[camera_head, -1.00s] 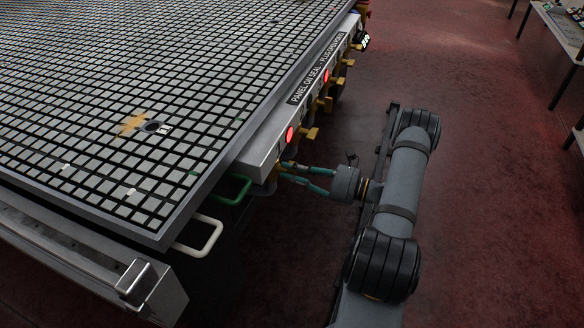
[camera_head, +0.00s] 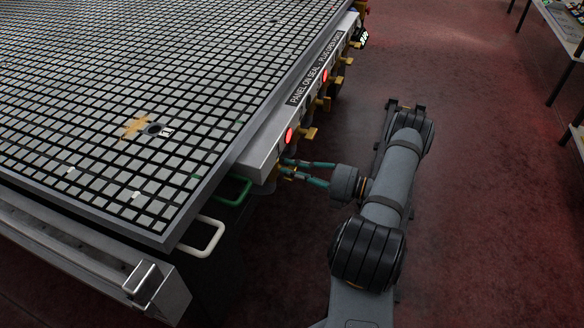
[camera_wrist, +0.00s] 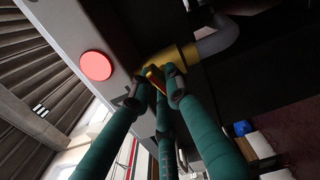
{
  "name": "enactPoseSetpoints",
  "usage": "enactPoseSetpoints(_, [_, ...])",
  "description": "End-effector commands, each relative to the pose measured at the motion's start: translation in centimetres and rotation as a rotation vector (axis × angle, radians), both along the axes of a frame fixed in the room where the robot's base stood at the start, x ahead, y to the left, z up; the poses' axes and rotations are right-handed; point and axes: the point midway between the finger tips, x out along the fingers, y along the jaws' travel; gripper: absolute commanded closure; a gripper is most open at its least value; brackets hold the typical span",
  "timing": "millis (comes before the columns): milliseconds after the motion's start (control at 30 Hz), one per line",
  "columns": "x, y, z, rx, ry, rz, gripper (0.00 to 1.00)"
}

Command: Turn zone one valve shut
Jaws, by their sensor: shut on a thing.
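The zone valve at my gripper is yellow; its body (camera_wrist: 176,58) joins a grey pipe in the wrist view. Its yellow handle (camera_wrist: 153,77) sits between my green fingertips. My gripper (camera_head: 287,168) is shut on that handle, below the nearest end of the panel (camera_head: 262,160) in the head view. The gripper also shows large in the wrist view (camera_wrist: 157,88). A red round light (camera_wrist: 96,65) is on the panel face beside the valve. The fingers cover part of the handle, so I cannot tell its exact angle.
More yellow valve handles (camera_head: 310,133) line the panel edge farther back. A green handle (camera_head: 235,190) and a white handle (camera_head: 203,237) stick out nearby at the table corner. The dark red floor (camera_head: 480,200) to the right is open.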

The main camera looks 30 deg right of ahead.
Motion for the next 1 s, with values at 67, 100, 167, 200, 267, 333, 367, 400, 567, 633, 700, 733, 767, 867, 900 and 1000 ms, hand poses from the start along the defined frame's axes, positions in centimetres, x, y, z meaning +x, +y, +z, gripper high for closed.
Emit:
enactPoseSetpoints(67, [-0.01,-0.01,-0.01,0.046,0.041,0.001,1.00])
enactPoseSetpoints(100, [0.01,-0.03,-0.02,0.067,0.060,0.001,1.00])
enactPoseSetpoints(167, [0.01,-0.06,-0.05,0.096,0.086,0.001,1.00])
enactPoseSetpoints(200, [0.02,-0.08,-0.06,0.116,0.103,0.001,1.00])
enactPoseSetpoints(267, [0.03,-0.11,-0.08,0.140,0.125,0.001,1.00])
enactPoseSetpoints(333, [0.03,-0.11,-0.11,0.166,0.147,0.000,1.00])
enactPoseSetpoints(367, [0.04,-0.12,-0.13,0.176,0.156,0.000,1.00])
enactPoseSetpoints(400, [0.04,-0.12,-0.14,0.186,0.165,0.001,1.00])
enactPoseSetpoints(567, [0.05,-0.13,-0.19,0.218,0.194,0.001,1.00])
enactPoseSetpoints(633, [0.05,-0.13,-0.20,0.225,0.200,0.001,1.00])
enactPoseSetpoints(700, [0.06,-0.13,-0.21,0.229,0.204,0.001,1.00])
enactPoseSetpoints(733, [0.05,-0.14,-0.21,0.231,0.206,0.001,1.00])
enactPoseSetpoints(767, [0.06,-0.12,-0.22,0.231,0.206,0.001,1.00])
enactPoseSetpoints(867, [0.06,-0.12,-0.22,0.233,0.208,0.001,1.00])
enactPoseSetpoints(900, [0.06,-0.12,-0.22,0.233,0.208,0.001,1.00])
enactPoseSetpoints(1000, [0.06,-0.12,-0.22,0.233,0.208,0.001,1.00])
